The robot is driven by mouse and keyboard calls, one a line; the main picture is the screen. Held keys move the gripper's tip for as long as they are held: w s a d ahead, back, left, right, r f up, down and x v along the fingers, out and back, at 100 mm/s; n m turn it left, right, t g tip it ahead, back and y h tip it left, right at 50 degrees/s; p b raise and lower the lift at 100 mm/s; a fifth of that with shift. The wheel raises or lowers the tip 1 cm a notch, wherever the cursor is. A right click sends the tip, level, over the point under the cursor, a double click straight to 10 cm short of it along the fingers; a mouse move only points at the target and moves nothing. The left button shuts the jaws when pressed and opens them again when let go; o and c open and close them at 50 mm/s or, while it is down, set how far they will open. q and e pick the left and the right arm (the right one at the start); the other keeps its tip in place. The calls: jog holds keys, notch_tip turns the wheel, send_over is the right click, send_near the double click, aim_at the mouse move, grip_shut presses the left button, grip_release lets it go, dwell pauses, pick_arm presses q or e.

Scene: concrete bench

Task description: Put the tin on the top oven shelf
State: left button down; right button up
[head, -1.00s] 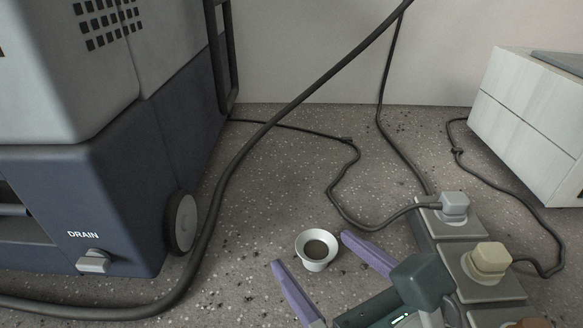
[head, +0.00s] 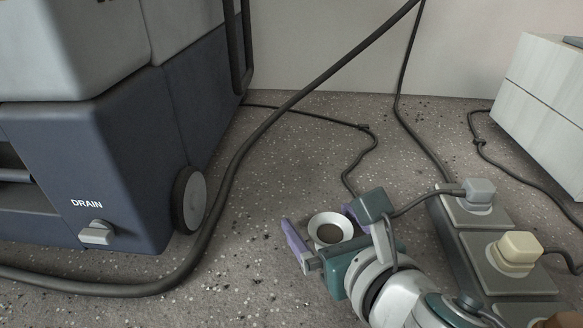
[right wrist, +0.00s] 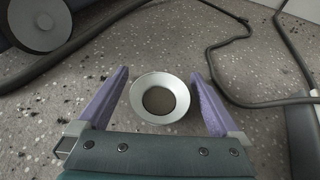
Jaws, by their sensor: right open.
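The tin (head: 330,233) is a small round white dish with a grey-brown inside, upright on the speckled bench. My right gripper (head: 317,216) is open, its purple fingers on either side of the tin, and partly covers it in the head view. In the right wrist view the tin (right wrist: 160,98) sits between the two fingers (right wrist: 160,73), with a small gap showing on each side. No oven shelf can be made out in these frames. My left gripper is not in view.
A dark blue and grey machine (head: 110,200) marked DRAIN stands at left with a wheel (head: 190,200). A thick black hose (head: 232,165) crosses the bench. A socket strip (head: 470,240) with plugs and cables lies close at right. A pale box (head: 545,110) stands at back right.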

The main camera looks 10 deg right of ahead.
jog(key=c, duration=1.6)
